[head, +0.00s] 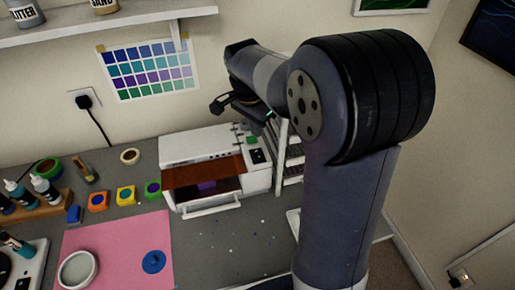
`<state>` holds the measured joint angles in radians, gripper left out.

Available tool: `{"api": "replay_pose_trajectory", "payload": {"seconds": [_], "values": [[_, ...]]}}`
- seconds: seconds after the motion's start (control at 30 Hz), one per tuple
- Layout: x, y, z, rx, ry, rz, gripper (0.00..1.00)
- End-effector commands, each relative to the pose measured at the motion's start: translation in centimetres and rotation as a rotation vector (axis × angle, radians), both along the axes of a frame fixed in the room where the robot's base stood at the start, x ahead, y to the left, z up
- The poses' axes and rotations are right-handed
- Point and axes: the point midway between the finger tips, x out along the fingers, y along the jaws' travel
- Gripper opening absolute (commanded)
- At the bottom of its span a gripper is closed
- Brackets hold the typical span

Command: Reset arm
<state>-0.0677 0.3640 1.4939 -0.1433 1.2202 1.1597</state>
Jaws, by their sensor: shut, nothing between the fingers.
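My arm is folded up on the right side of the head view, its large dark joint in front of the wall. My gripper (222,104) is small in view near the wrist, at the upper middle. It is shut and holds nothing. It hangs above and behind the white machine (213,150), apart from the bench top. Part of the wrist is hidden behind the arm.
The white machine has an amber front panel (205,172) and something purple inside. A pink mat (115,240) with a white round dish (78,270) and blue disc (153,262) lies at front left. Small coloured pots and bottles stand on the left. A white rack is partly hidden behind my arm.

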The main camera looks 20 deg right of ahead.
Motion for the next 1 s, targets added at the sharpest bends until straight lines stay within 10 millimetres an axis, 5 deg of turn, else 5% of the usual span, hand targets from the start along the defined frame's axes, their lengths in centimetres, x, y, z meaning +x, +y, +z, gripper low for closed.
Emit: {"api": "replay_pose_trajectory", "payload": {"seconds": [0.57,1.0], "values": [[0.0,0.0,0.7,0.000,0.000,0.000,0.00],[0.0,0.0,-3.7,0.000,0.002,0.000,0.00]]}}
